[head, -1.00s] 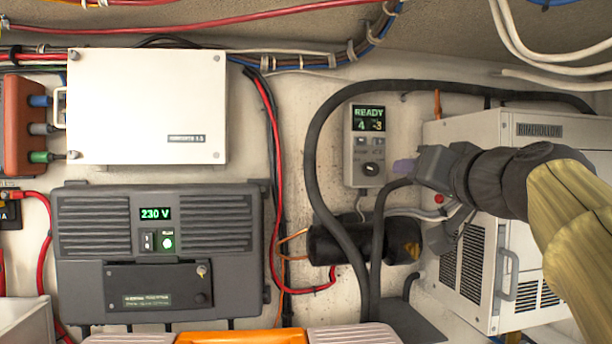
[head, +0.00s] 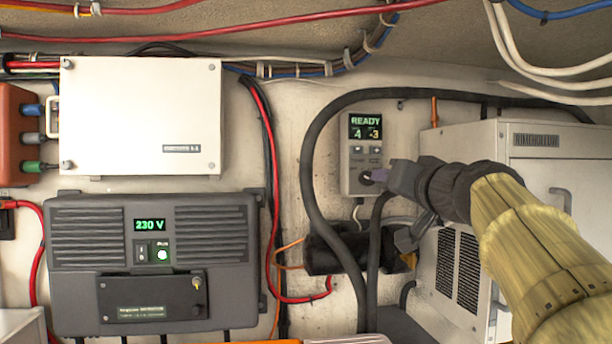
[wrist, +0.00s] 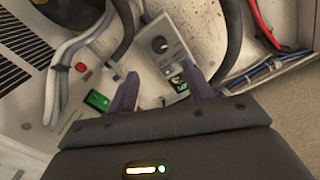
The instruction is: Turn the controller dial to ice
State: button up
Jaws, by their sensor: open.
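The controller (head: 361,135) is a small grey box on the wall, with a lit screen reading READY, 4 and -3. In the wrist view the dial (wrist: 160,45) shows clearly, with a light pointer mark. It lies beyond the two purple fingers of my open gripper (wrist: 163,82), roughly in line with the gap between them. Nothing is between the fingers. Whether a fingertip touches the controller, I cannot tell. The dial's markings are too small to read.
A thick black hose (head: 310,180) loops left of and above the controller. A black cylinder (head: 325,252) sits below it. A large white unit (head: 565,140) stands at the right behind my arm. A grey 230 V inverter (head: 92,285) and white box (head: 140,115) hang left.

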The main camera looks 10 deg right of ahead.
aim_at(368, 179)
jog(key=w+p, duration=0.3)
jog(key=w, duration=0.8)
jog(key=shift+p, duration=0.35)
jog(key=shift+c, duration=0.2)
jog(key=c, duration=0.9)
